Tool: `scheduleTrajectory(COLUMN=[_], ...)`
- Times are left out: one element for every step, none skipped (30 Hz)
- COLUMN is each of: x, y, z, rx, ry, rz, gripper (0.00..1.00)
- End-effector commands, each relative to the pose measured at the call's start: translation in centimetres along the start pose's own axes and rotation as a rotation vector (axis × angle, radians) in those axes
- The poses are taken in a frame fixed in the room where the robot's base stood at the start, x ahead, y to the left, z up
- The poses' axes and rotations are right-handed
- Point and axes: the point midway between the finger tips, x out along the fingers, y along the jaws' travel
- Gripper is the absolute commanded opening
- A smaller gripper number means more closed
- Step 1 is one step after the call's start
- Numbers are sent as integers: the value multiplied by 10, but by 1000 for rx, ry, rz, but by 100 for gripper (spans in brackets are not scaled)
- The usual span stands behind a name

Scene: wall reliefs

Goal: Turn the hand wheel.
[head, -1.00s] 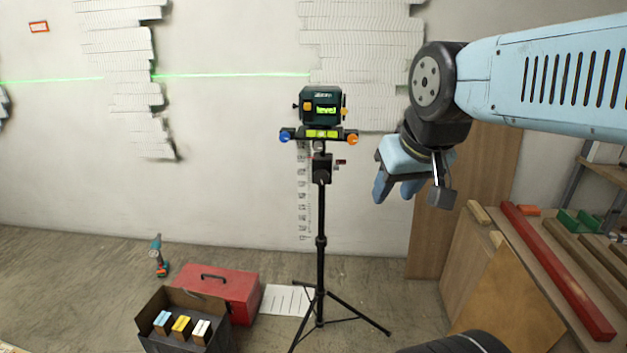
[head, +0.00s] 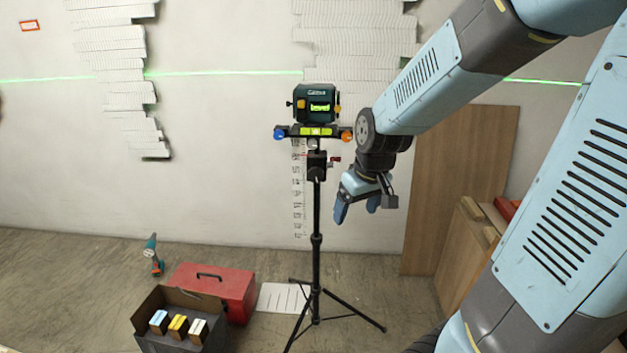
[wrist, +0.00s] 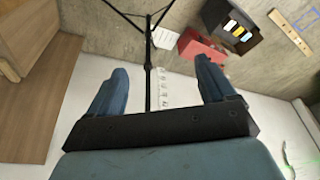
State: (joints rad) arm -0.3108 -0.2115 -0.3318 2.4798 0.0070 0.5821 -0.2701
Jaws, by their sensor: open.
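A laser level (head: 317,104) with a lit green display stands on a black tripod (head: 317,215). The bar under it has a blue round knob (head: 280,132) at the left end and an orange round knob (head: 346,136) at the right end. A small red-tipped handle (head: 334,160) sits on the tripod head. I cannot tell which of these is the hand wheel. My gripper (head: 357,208) hangs fingers down, right of the tripod and lower than the knobs, open. In the wrist view my gripper (wrist: 162,70) has nothing between its blue fingers.
A red toolbox (head: 215,290) and an open black box (head: 178,325) with blocks stand on the floor left of the tripod legs. A wooden board (head: 465,180) leans on the wall at right. White relief strips (head: 115,75) cover parts of the wall.

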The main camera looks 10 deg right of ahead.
Motion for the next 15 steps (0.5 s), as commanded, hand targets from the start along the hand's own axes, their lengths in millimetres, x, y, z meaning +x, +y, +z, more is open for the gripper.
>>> scheduleTrajectory(x=[16,24,35,43,51,61,69,77,87,94,102,112,119,126,135], y=[0,2,3,4,5,7,8,9,10,12,13,15,16,18,20], z=[-2,-4,-5,-6,-7,-8,-8,-8,-8,-8,-8,-8,-8,-7,-6], rx=[-18,-29,-44,-56,-67,-83,-96,-108,-126,-138,-152,-171,-185,-201,-220], ry=[-24,-33,-46,-55,-65,-77,-87,-95,-108,-116,-127,-138,-148,-156,-169], rz=[4,8,14,19,24,32,39,46,56,65,73,86,96,106,120], gripper=[83,83,83,83,83,83,83,83,83,83,83,83,83,83,83])
